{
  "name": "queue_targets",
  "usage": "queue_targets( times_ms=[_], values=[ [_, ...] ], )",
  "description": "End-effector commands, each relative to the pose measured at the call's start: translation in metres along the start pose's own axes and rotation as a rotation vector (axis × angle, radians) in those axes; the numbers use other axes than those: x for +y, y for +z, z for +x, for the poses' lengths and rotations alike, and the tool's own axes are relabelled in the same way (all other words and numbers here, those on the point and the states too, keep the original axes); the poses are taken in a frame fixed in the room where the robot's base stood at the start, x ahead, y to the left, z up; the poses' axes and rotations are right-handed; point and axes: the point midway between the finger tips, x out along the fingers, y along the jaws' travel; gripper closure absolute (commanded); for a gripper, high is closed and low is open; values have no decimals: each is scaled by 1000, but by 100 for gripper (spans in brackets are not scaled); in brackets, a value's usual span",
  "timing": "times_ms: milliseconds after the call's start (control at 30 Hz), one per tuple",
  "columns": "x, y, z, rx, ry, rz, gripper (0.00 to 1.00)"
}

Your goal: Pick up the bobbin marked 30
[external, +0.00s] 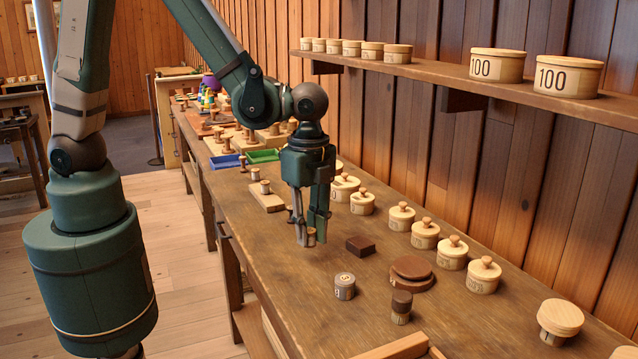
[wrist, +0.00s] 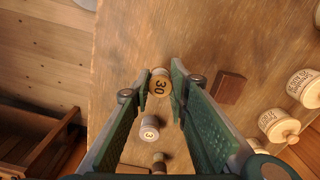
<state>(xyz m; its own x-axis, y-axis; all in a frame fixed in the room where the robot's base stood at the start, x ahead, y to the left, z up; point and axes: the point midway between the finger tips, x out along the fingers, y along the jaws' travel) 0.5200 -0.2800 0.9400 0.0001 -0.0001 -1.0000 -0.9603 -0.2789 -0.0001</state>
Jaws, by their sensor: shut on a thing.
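The bobbin marked 30 (wrist: 160,85) is a small pale wooden piece with a dark number on its top. It sits between my fingertips in the wrist view. In the external view the bobbin (external: 311,237) shows at the tips of my gripper (external: 308,232), partly hidden by the fingers. My gripper is shut on it, pointing down close to the bench top. I cannot tell whether the bobbin touches the bench. A second bobbin (external: 345,286), grey-sided and marked 3, stands upright on the bench, apart from my gripper; it also shows in the wrist view (wrist: 149,130).
A dark brown block (external: 361,246) lies right of my gripper. Brown discs (external: 412,270) and a dark-topped bobbin (external: 401,307) stand nearer. Several lidded wooden pots (external: 425,235) line the wall side. A shelf (external: 480,85) juts above. A board (external: 268,203) lies behind, left.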

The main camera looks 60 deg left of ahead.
Motion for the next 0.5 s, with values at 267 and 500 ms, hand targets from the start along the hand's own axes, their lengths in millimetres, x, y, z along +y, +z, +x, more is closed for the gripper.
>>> queue_targets(
  times_ms=[267, 500],
  values=[
    [0, 0, -32, 0, 0, 0, 89],
    [0, 0, -45, 0, 0, 0, 89]
  ],
)
